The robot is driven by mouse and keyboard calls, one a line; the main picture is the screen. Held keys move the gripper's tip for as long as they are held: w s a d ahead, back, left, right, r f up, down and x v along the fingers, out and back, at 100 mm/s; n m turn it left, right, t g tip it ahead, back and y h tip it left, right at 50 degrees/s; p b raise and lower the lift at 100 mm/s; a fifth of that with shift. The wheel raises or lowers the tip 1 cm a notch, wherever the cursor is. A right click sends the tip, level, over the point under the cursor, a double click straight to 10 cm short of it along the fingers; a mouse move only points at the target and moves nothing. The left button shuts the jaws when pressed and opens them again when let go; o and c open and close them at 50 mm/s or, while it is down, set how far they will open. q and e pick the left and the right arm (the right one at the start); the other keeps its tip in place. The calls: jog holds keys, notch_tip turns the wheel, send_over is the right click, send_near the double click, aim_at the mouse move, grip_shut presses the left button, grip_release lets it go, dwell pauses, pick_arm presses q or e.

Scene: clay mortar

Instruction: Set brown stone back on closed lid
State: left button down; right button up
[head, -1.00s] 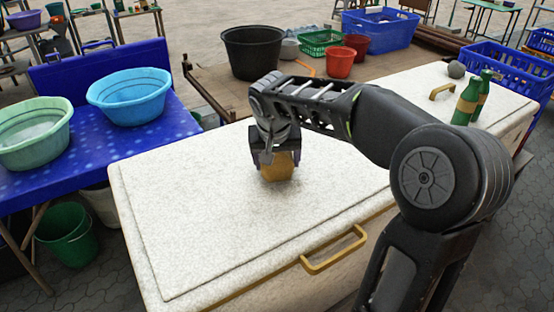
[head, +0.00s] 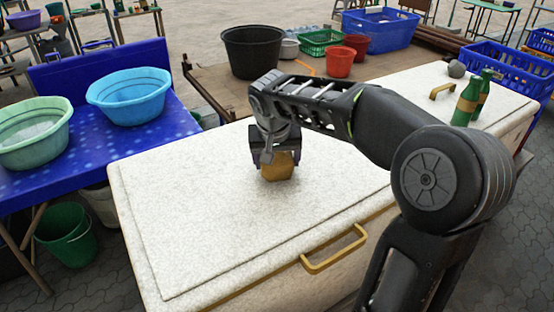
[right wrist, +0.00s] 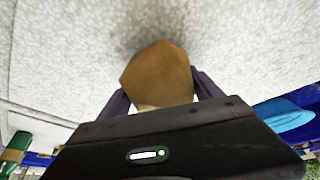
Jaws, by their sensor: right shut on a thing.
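The brown stone (head: 278,168) is at the middle of the white speckled lid (head: 200,215), which lies closed on a chest with a yellow handle (head: 333,250). My right gripper (head: 276,156) points down and is shut on the stone. The stone's underside is at or very near the lid; I cannot tell whether it touches. In the right wrist view the stone (right wrist: 158,76) sits between the two fingers (right wrist: 160,92), with the pale lid beyond it. My left gripper is not in view.
A second white lid with a yellow handle (head: 442,91) lies at the right, holding green bottles (head: 467,101) and a grey stone (head: 456,69). A blue table (head: 165,141) with basins stands at left. A black tub (head: 252,52) stands behind. The lid around the stone is clear.

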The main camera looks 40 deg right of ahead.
jog(key=shift+f+b, duration=0.35)
jog(key=shift+b, duration=0.1)
jog(key=o, duration=1.8)
jog(key=shift+c, duration=0.2)
jog(key=o, duration=0.4)
jog(key=shift+s+f, duration=0.1)
jog(key=shift+f, duration=0.1)
jog(key=shift+r+p, duration=3.5)
jog(key=shift+r, duration=1.65)
jog(key=shift+f, duration=0.1)
